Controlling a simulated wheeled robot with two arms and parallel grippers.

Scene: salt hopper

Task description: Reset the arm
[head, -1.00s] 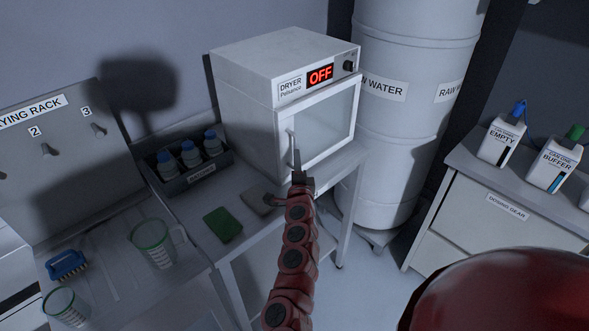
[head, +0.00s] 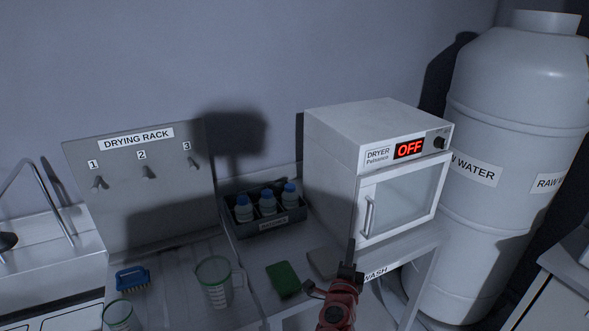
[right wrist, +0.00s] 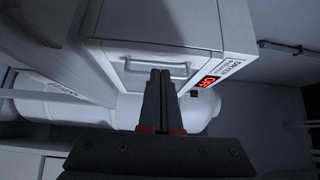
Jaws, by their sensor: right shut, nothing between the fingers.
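My right gripper (head: 351,250) rises from the bottom of the head view on its red arm. Its dark fingers are together and empty, pointing up in front of the dryer's lower part. In the right wrist view, the shut fingers (right wrist: 160,88) point towards the dryer door, with the door handle (right wrist: 157,68) just beyond them. The white dryer (head: 335,150) has its door shut and its display reads OFF. I cannot tell whether the fingers touch the dryer; they look apart from it. My left gripper is not in view.
The dryer stands on a table with a black bottle crate (head: 270,229), a green pad (head: 283,279) and a grey pad (head: 322,263). A measuring jug (head: 214,281) and blue brush (head: 132,278) lie left, below the drying rack (head: 140,200). A large water tank (head: 490,215) stands right.

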